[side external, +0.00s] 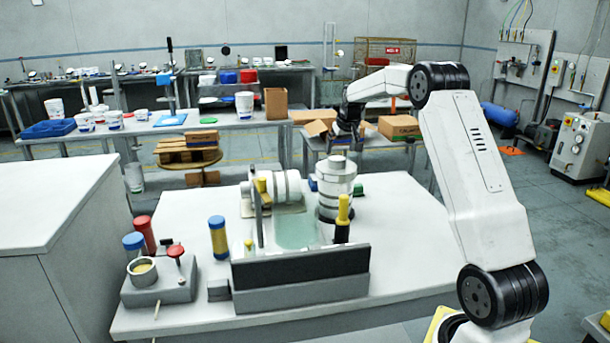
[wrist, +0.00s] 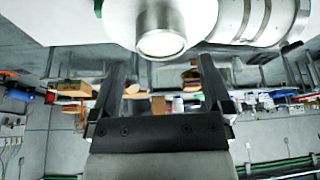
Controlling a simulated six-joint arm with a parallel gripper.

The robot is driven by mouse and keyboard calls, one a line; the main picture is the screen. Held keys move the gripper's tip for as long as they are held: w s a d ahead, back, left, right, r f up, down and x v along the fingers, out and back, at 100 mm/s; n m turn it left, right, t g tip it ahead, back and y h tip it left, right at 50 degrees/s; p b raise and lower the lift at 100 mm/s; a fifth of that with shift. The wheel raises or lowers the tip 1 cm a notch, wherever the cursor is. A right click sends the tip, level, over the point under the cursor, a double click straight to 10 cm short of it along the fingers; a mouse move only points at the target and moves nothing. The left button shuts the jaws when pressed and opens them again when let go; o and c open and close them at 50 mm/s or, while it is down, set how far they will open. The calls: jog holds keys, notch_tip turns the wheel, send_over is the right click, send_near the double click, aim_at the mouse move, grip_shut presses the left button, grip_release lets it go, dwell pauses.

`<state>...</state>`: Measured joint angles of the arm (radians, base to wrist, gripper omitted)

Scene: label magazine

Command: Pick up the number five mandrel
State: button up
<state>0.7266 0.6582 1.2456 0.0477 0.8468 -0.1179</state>
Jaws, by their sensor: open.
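No readable number five shows on any part, so I cannot tell which one is the mandrel. A white upright cylinder with a grey metal top (side external: 335,188) stands on the white table. In the wrist view, a metal cylindrical end (wrist: 161,32) on a white body shows at the top. White rolls with metal bands (side external: 280,186) lie left of the upright cylinder; banded white cylinders also show in the wrist view (wrist: 255,18). My gripper (wrist: 161,64) is open and empty, its two black fingers wide apart. In the side view it is small and dark (side external: 345,135), behind the upright cylinder.
On the white table (side external: 400,215) are a black panel on a grey base (side external: 300,285), a yellow-topped black post (side external: 343,212) and a blue-capped yellow cylinder (side external: 218,238). A grey block (side external: 160,292) with a pot and red knob stands front left. The table's right side is clear.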

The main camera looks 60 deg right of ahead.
aim_at(338, 157)
jog(key=shift+x, duration=2.45)
jog(key=shift+a, duration=0.1)
grip_shut()
jog(key=shift+r, duration=0.1)
